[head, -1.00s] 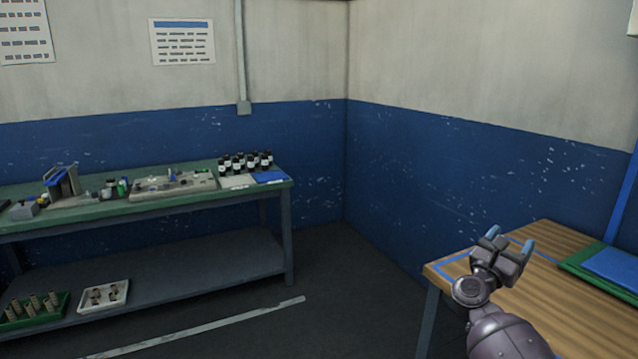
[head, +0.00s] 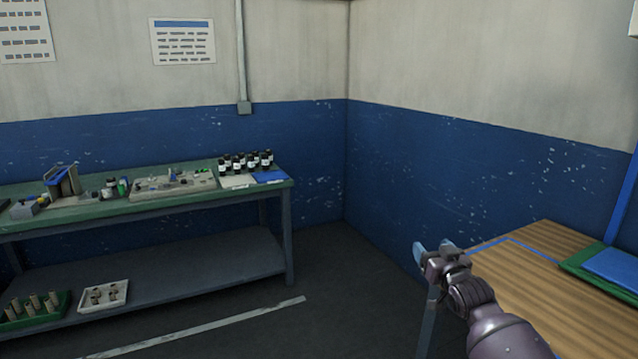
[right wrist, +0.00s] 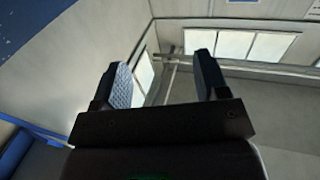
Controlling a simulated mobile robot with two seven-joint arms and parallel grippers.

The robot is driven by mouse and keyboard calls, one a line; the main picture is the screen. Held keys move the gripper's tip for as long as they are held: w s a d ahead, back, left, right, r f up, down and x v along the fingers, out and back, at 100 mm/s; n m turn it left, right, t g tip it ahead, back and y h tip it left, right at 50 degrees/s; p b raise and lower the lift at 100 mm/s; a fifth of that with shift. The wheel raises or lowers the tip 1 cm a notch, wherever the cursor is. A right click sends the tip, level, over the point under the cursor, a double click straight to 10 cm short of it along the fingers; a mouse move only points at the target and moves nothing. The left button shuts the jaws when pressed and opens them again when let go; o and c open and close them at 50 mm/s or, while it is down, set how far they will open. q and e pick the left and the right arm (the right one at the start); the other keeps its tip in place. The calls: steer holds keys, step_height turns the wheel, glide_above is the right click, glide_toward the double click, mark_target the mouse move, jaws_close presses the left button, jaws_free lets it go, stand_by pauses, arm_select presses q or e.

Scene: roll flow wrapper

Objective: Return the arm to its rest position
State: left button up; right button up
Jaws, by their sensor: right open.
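My right gripper (head: 434,247) is in the head view at the lower right, in front of the near left corner of the wooden table. Its blue-tipped fingers point up and to the left. In the right wrist view the gripper (right wrist: 164,82) has its two fingers apart with nothing between them. My left gripper is in neither view.
The wooden table (head: 540,285) at the right bears a green tray (head: 572,264) with a blue panel (head: 615,266). A green workbench (head: 110,216) with several dark bottles (head: 246,161) stands along the left wall.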

steer(key=s+d+f+n+g+h, duration=0.15)
steer(key=s+f+g, duration=0.25)
steer(key=s+f, duration=1.35)
steer(key=s+f+g, duration=0.1)
steer(key=s+f, duration=0.2)
steer(key=s, duration=0.6)
steer(key=s+a+f+m+g+h, duration=0.1)
steer(key=s+f, duration=0.2)
steer(key=s, duration=0.7)
steer(key=s+f+m+g, duration=0.1)
steer(key=s+f, duration=0.3)
steer(key=s, duration=0.6)
steer(key=shift+a, duration=0.2)
